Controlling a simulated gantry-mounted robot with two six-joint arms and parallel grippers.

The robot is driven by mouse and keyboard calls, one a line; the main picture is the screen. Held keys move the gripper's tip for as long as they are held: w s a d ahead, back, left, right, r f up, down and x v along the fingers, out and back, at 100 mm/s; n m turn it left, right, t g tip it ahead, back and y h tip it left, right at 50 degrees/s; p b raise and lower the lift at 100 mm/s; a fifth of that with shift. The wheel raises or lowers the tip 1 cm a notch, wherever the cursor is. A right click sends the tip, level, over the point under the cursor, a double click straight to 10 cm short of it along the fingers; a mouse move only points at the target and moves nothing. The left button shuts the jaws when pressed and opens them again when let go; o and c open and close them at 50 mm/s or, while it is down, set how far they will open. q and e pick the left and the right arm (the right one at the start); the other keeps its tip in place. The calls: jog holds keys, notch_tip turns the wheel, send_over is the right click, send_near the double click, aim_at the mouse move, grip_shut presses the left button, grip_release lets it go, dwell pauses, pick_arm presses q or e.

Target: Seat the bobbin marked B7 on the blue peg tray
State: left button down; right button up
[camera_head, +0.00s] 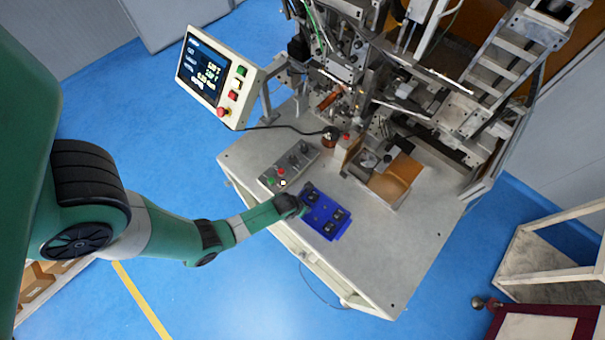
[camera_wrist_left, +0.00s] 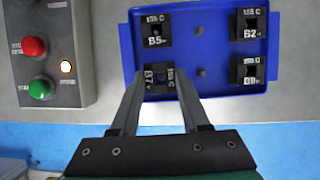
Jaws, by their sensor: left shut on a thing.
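The blue peg tray (camera_head: 322,216) lies on the machine table near its front edge; it fills the upper right of the left wrist view (camera_wrist_left: 200,92). My left gripper (camera_head: 301,206) is over the tray's left end. In the wrist view its fingers (camera_wrist_left: 158,84) are shut on the black bobbin marked B7 (camera_wrist_left: 157,74), whose label reads sideways. B7 is over the tray's near left corner; I cannot tell whether it rests on a peg, as its underside is hidden. My right gripper is not in view.
Bobbins B5 (camera_wrist_left: 156,29), B2 (camera_wrist_left: 248,24) and one with an unclear mark (camera_wrist_left: 248,72) sit in the tray. Two grey pegs stand bare mid-tray. A button box (camera_wrist_left: 50,50) is left of the tray. A brown bin (camera_head: 391,182) and the winder stand behind.

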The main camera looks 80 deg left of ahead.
pick_arm(q)
jog(key=shift+f+b, duration=0.5)
jog(key=shift+f, duration=0.2)
jog(key=shift+c, duration=1.5)
grip_release()
jog(key=shift+r, duration=0.1)
